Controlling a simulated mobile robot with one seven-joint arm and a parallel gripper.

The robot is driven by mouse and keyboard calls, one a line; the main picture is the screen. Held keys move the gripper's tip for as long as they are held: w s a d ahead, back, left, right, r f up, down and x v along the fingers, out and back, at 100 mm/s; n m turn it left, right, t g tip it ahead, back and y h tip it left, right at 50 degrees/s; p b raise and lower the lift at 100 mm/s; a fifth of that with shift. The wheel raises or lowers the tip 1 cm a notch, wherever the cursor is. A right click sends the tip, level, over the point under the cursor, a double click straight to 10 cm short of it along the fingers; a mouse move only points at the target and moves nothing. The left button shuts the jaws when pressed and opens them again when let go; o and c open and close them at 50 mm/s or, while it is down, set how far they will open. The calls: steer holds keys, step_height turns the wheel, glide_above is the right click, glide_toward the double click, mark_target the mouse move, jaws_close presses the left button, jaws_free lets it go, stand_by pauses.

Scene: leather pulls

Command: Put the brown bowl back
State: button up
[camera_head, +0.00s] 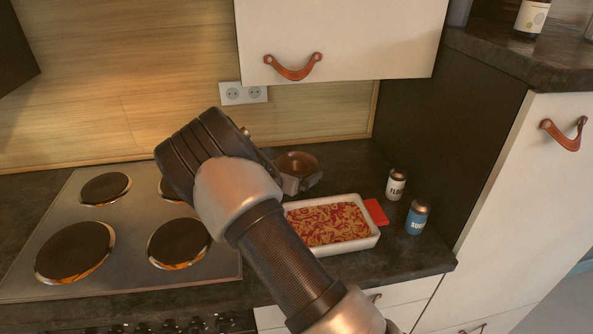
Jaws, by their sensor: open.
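The brown bowl (297,162) is at the back of the dark counter, right of the stove and behind the white dish. Its round top shows, and its lower part is hidden. My gripper (299,182) is at the near side of the bowl, with its grey end in front of it. The gripper is open, but my arm covers much of it. I cannot tell whether it touches the bowl or whether the bowl rests on the counter.
A white baking dish (370,238) with red and yellow food and a red handle stands close in front. A flour jar (396,185) and a blue jar (417,218) stand right of it. The stove (130,268) is left. A wall cabinet (340,35) hangs above.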

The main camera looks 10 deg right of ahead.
steer(key=v, duration=1.2)
steer(key=shift+w+d+r, duration=0.1)
steer(key=shift+r, duration=0.15)
steer(key=s+d+r+m+g+y, duration=0.1)
steer(key=s+d+r+m+g, duration=0.2)
steer(key=s+d+r+m, duration=0.4)
steer(key=s+d+r+m+g, duration=0.4)
steer(key=s+d+m, duration=0.2)
steer(key=s+m, duration=0.25)
steer(key=s+a+r+m+y, duration=0.3)
steer(key=s+m, duration=0.3)
steer(key=s, duration=0.4)
steer(key=s+a+r+m+t+y, duration=0.1)
steer(key=s+a+r+m+y, duration=0.2)
steer(key=s+m, duration=0.4)
steer(key=s+r+y, duration=0.1)
steer(key=s+r, duration=0.1)
steer(key=shift+s+t+y, duration=0.3)
steer(key=shift+s, duration=0.1)
steer(key=shift+a, duration=0.1)
